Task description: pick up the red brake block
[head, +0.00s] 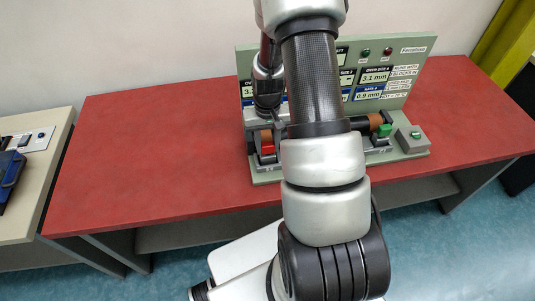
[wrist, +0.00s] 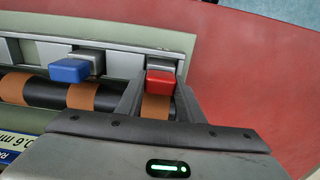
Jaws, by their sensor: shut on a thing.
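The red brake block (wrist: 160,82) is a small red block in front of a grey holder on the mechanism's rail, at the upper middle of the wrist view. In the head view the red block (head: 267,149) shows at the left end of the mechanism. My gripper (wrist: 160,92) has one finger on each side of the block and is shut on it. The block still sits close against its holder; I cannot tell whether it has come free. In the head view my arm hides much of the mechanism, and the fingertips are not clear.
A blue block (wrist: 70,70) sits on the same rail to the left. A black shaft with orange bands (wrist: 85,97) runs below the blocks. In the head view a green block (head: 384,130) is at the right, before an upright panel (head: 415,65). The red table (head: 150,150) is clear at left.

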